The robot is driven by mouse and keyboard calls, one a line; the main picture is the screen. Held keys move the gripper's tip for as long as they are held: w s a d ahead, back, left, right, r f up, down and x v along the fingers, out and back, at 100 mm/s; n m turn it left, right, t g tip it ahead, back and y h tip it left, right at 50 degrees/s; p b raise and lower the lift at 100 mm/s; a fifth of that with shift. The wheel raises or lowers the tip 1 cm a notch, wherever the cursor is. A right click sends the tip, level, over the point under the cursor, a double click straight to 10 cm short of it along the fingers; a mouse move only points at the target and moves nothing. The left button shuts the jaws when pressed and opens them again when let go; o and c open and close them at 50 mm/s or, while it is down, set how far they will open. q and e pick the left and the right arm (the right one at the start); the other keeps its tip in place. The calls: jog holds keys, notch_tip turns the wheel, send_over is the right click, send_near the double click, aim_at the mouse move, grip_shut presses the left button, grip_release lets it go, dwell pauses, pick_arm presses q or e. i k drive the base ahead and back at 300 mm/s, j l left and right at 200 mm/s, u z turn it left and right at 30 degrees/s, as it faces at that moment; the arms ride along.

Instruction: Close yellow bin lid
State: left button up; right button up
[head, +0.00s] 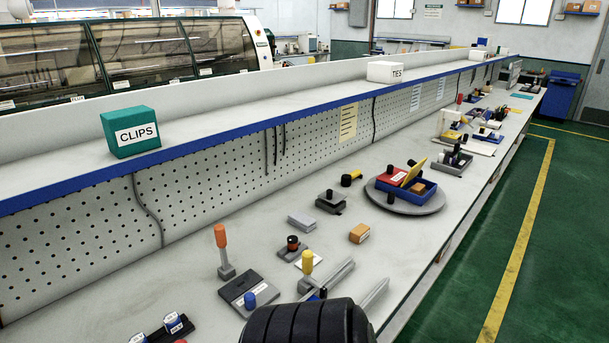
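A blue bin (424,191) stands on a round grey turntable (384,202) on the bench, right of the picture's middle. A yellow lid (413,171) on the bin stands raised at a slant, so its section is open. A red lid (390,176) next to it lies flat over its section. Small black knobs show around the bin.
An orange-handled tool (221,238) stands nearer. A black ribbed shape hides the near bench.

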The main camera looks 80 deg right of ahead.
aim_at(416, 166)
jog(key=z, duration=3.2)
jog(key=i+l+u, duration=0.2)
jog(key=u, duration=0.6)
jog(key=i+l+u, duration=0.2)
jog(key=l, duration=0.25)
jog(key=i+l+u, duration=0.15)
jog(key=l, duration=0.3)
jog(key=l+u, duration=0.2)
jog(key=l, duration=0.25)
jog(key=i+l+u, duration=0.15)
jog(key=l, duration=0.35)
